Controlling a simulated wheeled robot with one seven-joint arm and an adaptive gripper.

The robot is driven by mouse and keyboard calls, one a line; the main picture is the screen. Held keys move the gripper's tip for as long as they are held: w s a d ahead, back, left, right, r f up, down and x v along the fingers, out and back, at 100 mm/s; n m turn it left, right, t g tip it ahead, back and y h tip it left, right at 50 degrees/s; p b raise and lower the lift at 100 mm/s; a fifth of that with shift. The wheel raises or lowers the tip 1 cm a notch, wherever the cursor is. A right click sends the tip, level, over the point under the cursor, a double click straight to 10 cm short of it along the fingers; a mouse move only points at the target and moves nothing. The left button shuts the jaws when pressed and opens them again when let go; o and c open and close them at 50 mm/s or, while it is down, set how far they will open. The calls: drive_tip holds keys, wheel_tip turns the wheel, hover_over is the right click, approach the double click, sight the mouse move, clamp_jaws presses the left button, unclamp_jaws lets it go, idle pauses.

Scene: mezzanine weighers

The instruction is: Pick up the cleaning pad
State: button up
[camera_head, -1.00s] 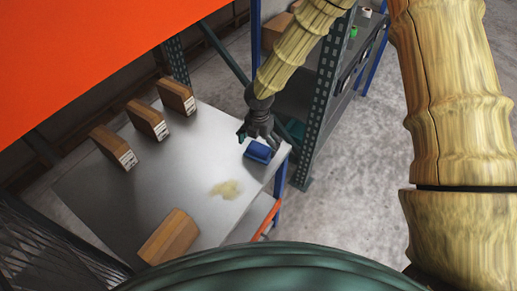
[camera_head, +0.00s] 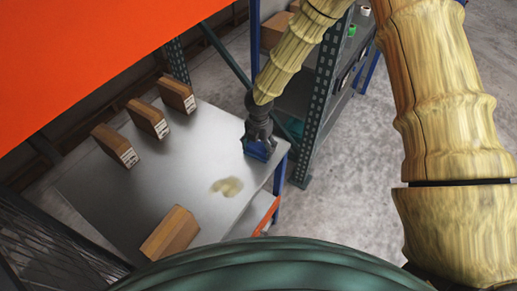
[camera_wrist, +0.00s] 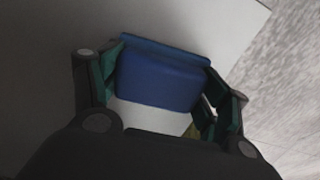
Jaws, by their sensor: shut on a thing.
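The cleaning pad (camera_head: 258,153) is a blue block near the right edge of the grey metal table (camera_head: 165,185). My gripper (camera_head: 257,142) is down over it and hides part of it in the head view. In the wrist view the pad (camera_wrist: 160,78) lies between the two green-padded fingers of my gripper (camera_wrist: 165,92), which are shut on its two ends. I cannot tell whether the pad is touching the table or slightly above it.
A beige spill (camera_head: 227,186) lies on the table in front of the pad. Several brown boxes stand on the table, one at the front (camera_head: 169,233) and others toward the back left (camera_head: 148,118). A dark green rack post (camera_head: 318,115) rises close to the right of my arm.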

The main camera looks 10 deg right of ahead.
sight(260, 146)
drive_tip(key=shift+w+r+b, duration=0.1)
drive_tip(key=shift+r+b, duration=0.2)
drive_tip(key=shift+r, duration=0.05)
drive_tip(key=r, duration=0.1)
drive_tip(key=r+b, duration=0.1)
drive_tip(key=shift+s+d+r, duration=0.1)
drive_tip(key=shift+s+r, duration=0.2)
drive_tip(key=s+d+b, duration=0.2)
drive_tip(key=s, duration=0.5)
drive_tip(key=s+d+r+b, duration=0.1)
drive_tip(key=s+d+b, duration=0.2)
drive_tip(key=s, duration=0.4)
drive_tip(key=shift+s+d+r, duration=0.15)
drive_tip(key=shift+s+r, duration=0.15)
drive_tip(key=shift+o, duration=1.1)
drive_tip(key=shift+c, duration=0.5)
